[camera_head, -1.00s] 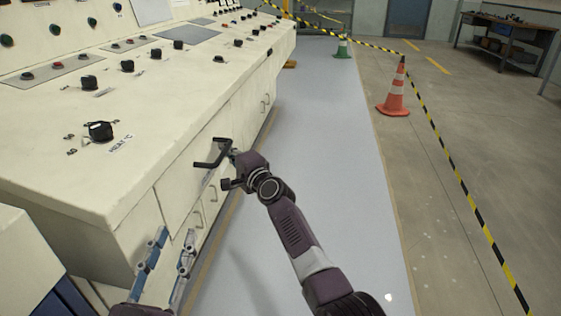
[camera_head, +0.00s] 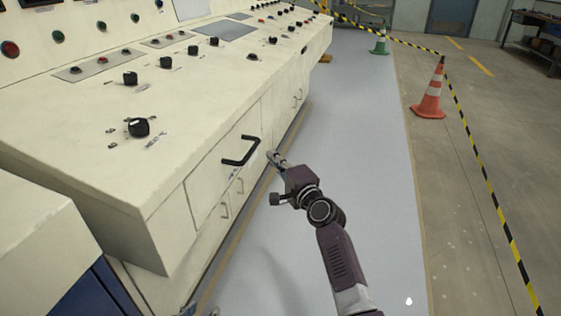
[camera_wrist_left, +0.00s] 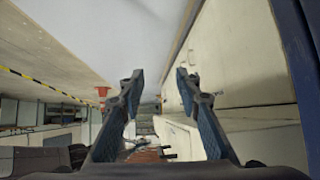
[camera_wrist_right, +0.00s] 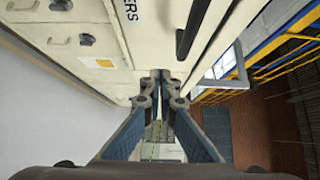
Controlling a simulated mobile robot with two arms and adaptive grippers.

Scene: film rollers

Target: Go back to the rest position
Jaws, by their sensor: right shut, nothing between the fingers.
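My right gripper (camera_head: 277,158) is shut and empty. It is just right of the black bar handle (camera_head: 240,151) on the cream console's front panel, with a small gap between them in the head view. In the right wrist view its fingertips (camera_wrist_right: 159,78) meet, and the black handle (camera_wrist_right: 192,28) shows above them. My left gripper (camera_wrist_left: 157,82) is open in the left wrist view, its two blue-sided fingers apart with nothing between them. In the head view only its tips show at the bottom edge.
The cream control console (camera_head: 95,165) with knobs and buttons fills the left. A light grey floor strip (camera_head: 350,120) runs clear beside it. An orange-and-white cone (camera_head: 430,95), a green cone (camera_head: 379,42) and striped tape (camera_head: 480,165) stand to the right.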

